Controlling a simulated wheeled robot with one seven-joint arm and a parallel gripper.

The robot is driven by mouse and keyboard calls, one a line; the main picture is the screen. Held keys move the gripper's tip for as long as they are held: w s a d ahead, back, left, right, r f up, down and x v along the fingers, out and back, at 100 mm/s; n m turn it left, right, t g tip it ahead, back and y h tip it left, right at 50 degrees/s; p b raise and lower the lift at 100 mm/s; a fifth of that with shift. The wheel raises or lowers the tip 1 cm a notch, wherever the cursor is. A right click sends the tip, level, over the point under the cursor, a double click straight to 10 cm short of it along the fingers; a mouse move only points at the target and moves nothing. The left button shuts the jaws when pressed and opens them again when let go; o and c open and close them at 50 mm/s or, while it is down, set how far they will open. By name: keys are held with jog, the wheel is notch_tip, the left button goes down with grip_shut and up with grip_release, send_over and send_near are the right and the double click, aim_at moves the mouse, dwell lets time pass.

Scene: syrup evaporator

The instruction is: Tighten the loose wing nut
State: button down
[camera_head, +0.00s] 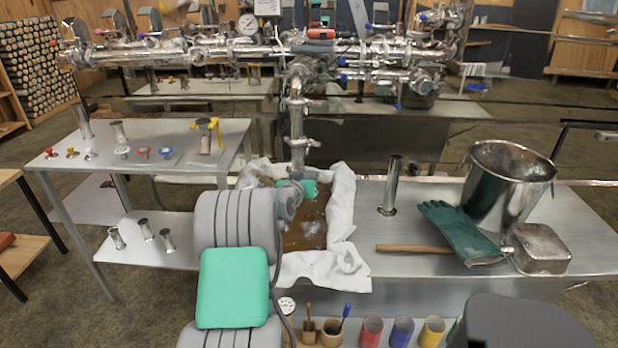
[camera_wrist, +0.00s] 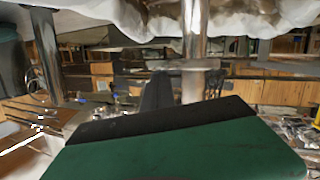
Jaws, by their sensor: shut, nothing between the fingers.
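The vertical steel pipe (camera_head: 297,118) drops from the manifold towards the white-lined pan. It carries clamps, one at mid-height (camera_head: 300,143) with a small part sticking out to the right. I cannot tell which clamp bears the loose wing nut. In the wrist view a steel pipe (camera_wrist: 194,45) stands just beyond my gripper (camera_wrist: 158,92), whose dark fingers are shut and empty. They look apart from the pipe, though depth is hard to judge. In the head view my wrist hides most of the gripper near the pipe's lower end. Blue wing handles (camera_head: 343,78) show on the manifold.
A steel bucket (camera_head: 508,190), green glove (camera_head: 462,234), wooden-handled pan (camera_head: 540,249) and upright tube (camera_head: 392,186) stand on the right bench. White cloth (camera_head: 341,205) lines the pan (camera_head: 305,222) under my wrist. A left table (camera_head: 180,140) holds small fittings. Coloured cups (camera_head: 402,331) stand in front.

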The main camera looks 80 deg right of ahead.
jog(key=shift+s+d+f, duration=0.1)
jog(key=shift+d, duration=0.05)
jog(key=shift+s+f+m+b, duration=0.15)
jog(key=shift+m+b, duration=0.45)
jog(key=shift+b, duration=0.6)
